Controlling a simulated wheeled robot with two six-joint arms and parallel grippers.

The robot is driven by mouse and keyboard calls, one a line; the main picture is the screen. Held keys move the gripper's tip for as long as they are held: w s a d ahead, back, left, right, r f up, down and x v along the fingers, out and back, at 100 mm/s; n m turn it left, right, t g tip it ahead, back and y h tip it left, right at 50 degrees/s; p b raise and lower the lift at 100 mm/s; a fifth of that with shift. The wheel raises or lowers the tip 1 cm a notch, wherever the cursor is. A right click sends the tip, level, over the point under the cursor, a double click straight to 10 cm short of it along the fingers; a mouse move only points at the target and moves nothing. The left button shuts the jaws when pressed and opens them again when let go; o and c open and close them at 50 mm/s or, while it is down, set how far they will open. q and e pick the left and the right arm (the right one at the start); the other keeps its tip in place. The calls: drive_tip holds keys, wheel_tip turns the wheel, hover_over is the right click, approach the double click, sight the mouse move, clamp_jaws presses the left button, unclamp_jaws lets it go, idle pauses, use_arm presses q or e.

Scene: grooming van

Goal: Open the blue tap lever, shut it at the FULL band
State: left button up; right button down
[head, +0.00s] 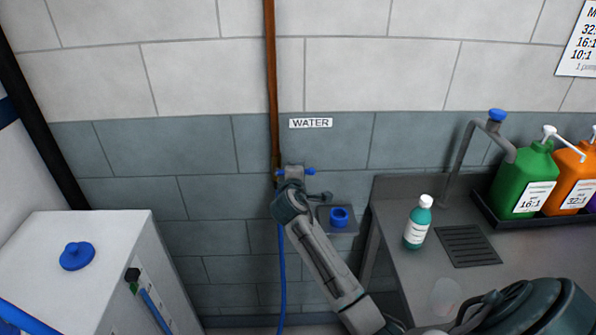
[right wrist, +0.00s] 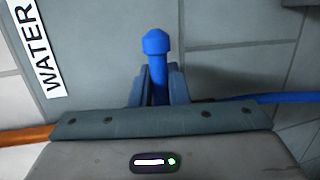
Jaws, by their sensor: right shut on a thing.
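The blue tap lever (head: 309,171) sits on the wall where the copper pipe meets the blue hose, below the WATER label. It points right, across the pipe. My right gripper (head: 292,172) is shut on it; in the right wrist view the lever's blue knob (right wrist: 156,43) sticks out beyond the jaws (right wrist: 158,88). The tap body is mostly hidden by the gripper. The white tank (head: 85,235) at left has a blue cap and, on its front, a sight tube (head: 155,310) with blue in it and a green mark near its top. No FULL lettering is readable. My left gripper is out of view.
The copper pipe (head: 271,85) runs down the wall, and the blue hose (head: 282,270) hangs below the tap. A blue fitting (head: 339,216) sits on a small bracket right of my arm. A grey counter (head: 400,285) at right holds a teal bottle (head: 418,225) and pump jugs.

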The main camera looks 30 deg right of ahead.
drive_tip(key=shift+f, duration=0.2)
idle(0.3)
drive_tip(key=c, duration=1.4)
unclamp_jaws()
drive_tip(key=shift+c, duration=0.2)
drive_tip(key=b+v, duration=0.2)
drive_tip(key=v, duration=0.9)
drive_tip(key=shift+b, duration=0.4)
drive_tip(key=shift+d+r, duration=0.1)
